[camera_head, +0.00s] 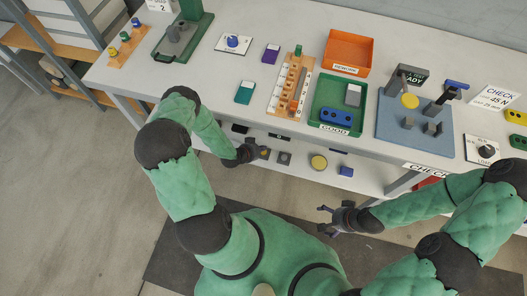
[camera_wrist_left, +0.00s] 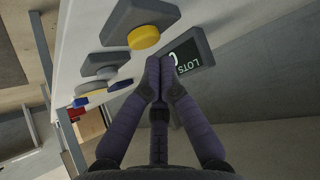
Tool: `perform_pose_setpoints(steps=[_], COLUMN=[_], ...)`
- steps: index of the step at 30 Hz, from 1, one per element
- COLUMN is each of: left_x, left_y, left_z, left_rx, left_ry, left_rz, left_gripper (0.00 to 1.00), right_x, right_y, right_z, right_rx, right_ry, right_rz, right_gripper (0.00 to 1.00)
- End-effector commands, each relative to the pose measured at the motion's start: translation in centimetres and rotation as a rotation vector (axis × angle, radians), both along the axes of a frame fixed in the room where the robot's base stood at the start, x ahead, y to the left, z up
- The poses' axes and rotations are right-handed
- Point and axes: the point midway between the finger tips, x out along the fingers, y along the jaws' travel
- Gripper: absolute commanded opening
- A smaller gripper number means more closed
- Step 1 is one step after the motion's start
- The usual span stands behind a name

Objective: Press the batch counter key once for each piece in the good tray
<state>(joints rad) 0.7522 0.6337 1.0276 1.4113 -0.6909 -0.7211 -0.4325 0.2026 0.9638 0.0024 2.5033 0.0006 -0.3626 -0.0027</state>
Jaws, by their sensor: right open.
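The green good tray (camera_head: 318,111) stands on the table in the head view. It holds a blue block with dark holes (camera_head: 337,117) and a pale grey piece (camera_head: 353,94). A grey box with a yellow key (camera_wrist_left: 144,37) shows in the left wrist view, beside a dark display reading LOTS (camera_wrist_left: 187,52). A finger partly hides the display's digit. My left gripper (camera_head: 262,153) has its fingertips together (camera_wrist_left: 159,70), close below the yellow key and display; I cannot tell if they touch. My right gripper (camera_head: 325,217) is open and empty in front of the table.
A grey box with a grey button (camera_wrist_left: 105,70) is beside the yellow key. The orange rework tray (camera_head: 348,52) looks empty. A wooden rack (camera_head: 291,85) stands left of the good tray. A blue fixture board (camera_head: 413,128) is to the right. Floor in front is clear.

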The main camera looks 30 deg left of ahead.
Motion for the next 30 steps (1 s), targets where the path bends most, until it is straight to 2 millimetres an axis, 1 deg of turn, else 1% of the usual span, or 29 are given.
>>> perform_pose_setpoints(steps=[7, 19, 30], left_x=[0.0, 0.0, 0.0], left_y=[0.0, 0.0, 0.0], left_z=[-0.8, -0.8, -1.2], left_rx=[0.000, 0.000, 0.000], left_ry=[0.000, 0.000, 0.000], left_rz=[0.000, 0.000, 0.000], left_gripper=[0.00, 0.00, 0.00], right_x=[0.0, 0.0, 0.0], right_y=[0.0, 0.0, 0.0], right_z=[-0.9, -0.9, -1.2], right_rx=[0.000, 0.000, 0.000], right_ry=[0.000, 0.000, 0.000], right_rz=[0.000, 0.000, 0.000], right_gripper=[0.92, 0.92, 0.92])
